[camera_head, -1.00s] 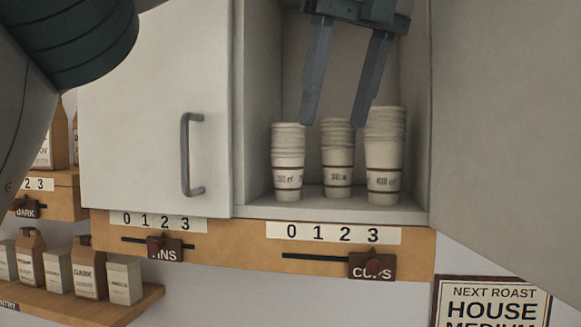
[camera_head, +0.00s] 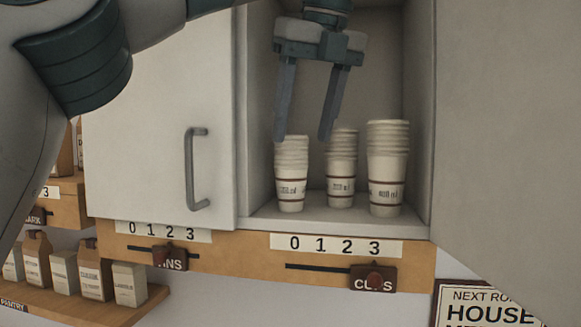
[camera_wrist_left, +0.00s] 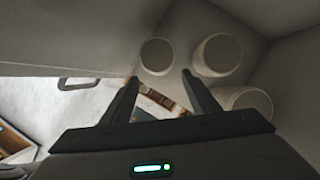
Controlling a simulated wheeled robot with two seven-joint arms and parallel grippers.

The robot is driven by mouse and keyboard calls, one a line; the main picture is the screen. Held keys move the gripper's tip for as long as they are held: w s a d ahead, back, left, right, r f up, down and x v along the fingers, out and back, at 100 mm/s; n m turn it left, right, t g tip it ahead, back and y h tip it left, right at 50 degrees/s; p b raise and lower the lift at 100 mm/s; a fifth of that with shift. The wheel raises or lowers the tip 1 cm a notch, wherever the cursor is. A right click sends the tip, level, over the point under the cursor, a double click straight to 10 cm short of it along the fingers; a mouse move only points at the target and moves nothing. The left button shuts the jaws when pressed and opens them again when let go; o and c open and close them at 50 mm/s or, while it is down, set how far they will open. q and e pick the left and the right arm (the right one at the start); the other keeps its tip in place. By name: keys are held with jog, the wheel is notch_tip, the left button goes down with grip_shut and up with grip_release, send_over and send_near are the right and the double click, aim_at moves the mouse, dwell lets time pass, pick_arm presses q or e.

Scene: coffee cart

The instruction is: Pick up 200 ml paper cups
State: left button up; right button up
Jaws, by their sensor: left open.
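Three stacks of white paper cups stand upright on the cabinet floor: a left stack (camera_head: 291,175), a middle stack (camera_head: 341,170) and a taller right stack (camera_head: 387,170). Their printed ml labels are too small to read surely. My left gripper (camera_head: 302,138) is open and empty, pointing down inside the cabinet. Its fingertips are around the height of the left stack's rim, overlapping it and the space toward the middle stack in the picture. In the left wrist view, the gripper (camera_wrist_left: 160,77) has round cup rims (camera_wrist_left: 157,56) ahead of its fingers. My right gripper does not show.
The open cabinet (camera_head: 270,215) has side walls close around the stacks. A closed door with a handle (camera_head: 195,168) is at left, and an open door panel (camera_head: 490,130) at right. Wooden slider rails marked CUPS (camera_head: 374,279) run below. Pantry bags (camera_head: 90,268) stand lower left.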

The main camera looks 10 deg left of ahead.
aim_at(292, 150)
pick_arm(q)
jog(key=shift+w+a, duration=0.3)
jog(key=shift+w, duration=0.15)
jog(key=shift+w+a+r+p, duration=0.1)
jog(key=shift+w+a+p, duration=0.2)
jog(key=shift+p, duration=0.15)
jog(key=x, duration=0.1)
jog(key=p+x, duration=0.1)
jog(key=x, duration=0.2)
jog(key=shift+w+a, duration=0.25)
jog(key=shift+w, duration=0.05)
jog(key=shift+w+f, duration=0.1)
jog(key=shift+f, duration=0.5)
jog(key=shift+c, duration=0.6)
jog(key=c, duration=0.8)
